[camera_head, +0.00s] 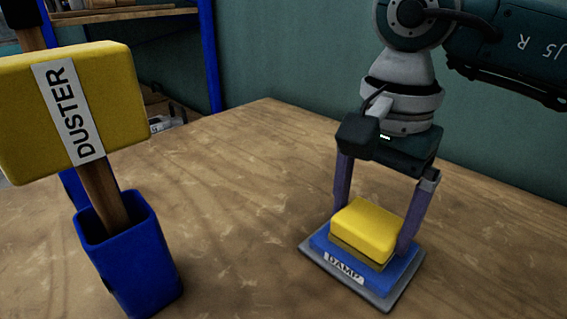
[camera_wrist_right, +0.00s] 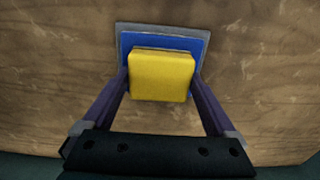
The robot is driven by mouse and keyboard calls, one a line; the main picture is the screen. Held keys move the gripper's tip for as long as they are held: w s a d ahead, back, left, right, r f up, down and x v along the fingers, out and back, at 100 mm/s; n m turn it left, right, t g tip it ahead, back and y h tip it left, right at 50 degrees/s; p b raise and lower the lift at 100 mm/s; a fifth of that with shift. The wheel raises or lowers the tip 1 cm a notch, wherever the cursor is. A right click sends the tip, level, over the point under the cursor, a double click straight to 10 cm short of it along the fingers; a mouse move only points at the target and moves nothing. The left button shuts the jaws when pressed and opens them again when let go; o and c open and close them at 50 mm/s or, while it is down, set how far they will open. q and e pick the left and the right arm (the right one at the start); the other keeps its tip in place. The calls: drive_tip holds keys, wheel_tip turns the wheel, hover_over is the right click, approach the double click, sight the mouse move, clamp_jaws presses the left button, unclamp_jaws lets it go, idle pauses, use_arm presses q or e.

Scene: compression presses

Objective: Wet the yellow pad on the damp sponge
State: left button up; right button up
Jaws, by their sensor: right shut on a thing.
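The yellow pad (camera_head: 364,229) sits between the fingers of my right gripper (camera_head: 372,238), which is shut on its sides. The pad is directly over the blue damp sponge (camera_head: 322,243), which has a white label reading "DAMP" and lies on a grey base plate (camera_head: 385,303). The pad looks to be resting on the sponge, but I cannot tell how firmly it touches. In the right wrist view the pad (camera_wrist_right: 162,76) is between the two fingers, with the blue sponge (camera_wrist_right: 160,43) showing beyond and beside it. My left gripper is not in view.
A yellow duster (camera_head: 125,92) labelled "DUSTER" stands with its wooden handle in a blue holder (camera_head: 130,260) at the left. The wooden table (camera_head: 235,190) is clear between the holder and the sponge. A blue-framed shelf (camera_head: 209,55) stands behind.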

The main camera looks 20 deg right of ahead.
sight(371, 218)
drive_tip(key=shift+f, duration=0.15)
idle(0.3)
drive_tip(key=shift+r+p, duration=1.2)
drive_tip(key=shift+r, duration=0.45)
drive_tip(key=shift+r+p, duration=1.35)
drive_tip(key=shift+r, duration=0.65)
